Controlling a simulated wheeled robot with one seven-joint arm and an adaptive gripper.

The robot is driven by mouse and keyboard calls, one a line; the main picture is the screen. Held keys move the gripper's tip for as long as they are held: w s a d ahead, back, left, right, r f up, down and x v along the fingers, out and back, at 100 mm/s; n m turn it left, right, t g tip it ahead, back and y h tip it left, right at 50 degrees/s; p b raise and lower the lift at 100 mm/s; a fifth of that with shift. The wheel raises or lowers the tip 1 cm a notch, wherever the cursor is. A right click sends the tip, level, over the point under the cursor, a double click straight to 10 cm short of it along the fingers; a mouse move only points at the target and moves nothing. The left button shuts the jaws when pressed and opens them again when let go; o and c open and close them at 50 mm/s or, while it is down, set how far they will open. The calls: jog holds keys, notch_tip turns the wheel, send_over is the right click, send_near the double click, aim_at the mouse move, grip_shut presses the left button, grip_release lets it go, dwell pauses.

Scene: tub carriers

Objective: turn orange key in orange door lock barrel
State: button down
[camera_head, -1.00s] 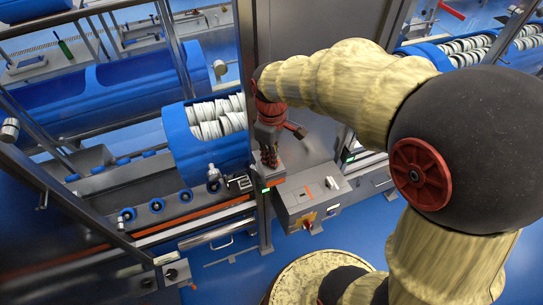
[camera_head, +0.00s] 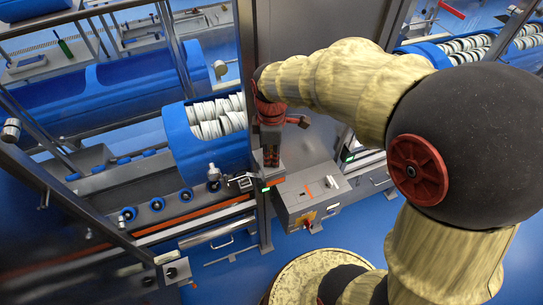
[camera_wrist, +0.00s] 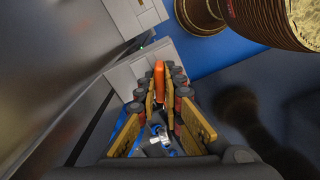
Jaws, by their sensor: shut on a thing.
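My gripper (camera_head: 271,160) points down in front of the steel door post, over a small grey block on the post. In the wrist view my gripper (camera_wrist: 161,78) has its two yellow-and-dark fingers closed around a narrow orange piece, the orange key (camera_wrist: 159,82). The key shows as an upright orange strip between the fingertips. The orange door lock barrel cannot be made out; the fingers and key hide the place where it would be. I cannot tell how deep the key sits.
A grey control box (camera_head: 311,196) with a red-and-yellow switch stands just right of the post. A blue tub (camera_head: 203,152) with white rolls lies to the left, above a roller conveyor (camera_head: 158,204). A tall steel panel (camera_head: 310,60) rises behind my arm. Blue floor is clear in front.

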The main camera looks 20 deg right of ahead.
jog(key=n, duration=0.3)
jog(key=shift+n, duration=0.7)
jog(key=n, duration=0.3)
jog(key=shift+p, duration=0.3)
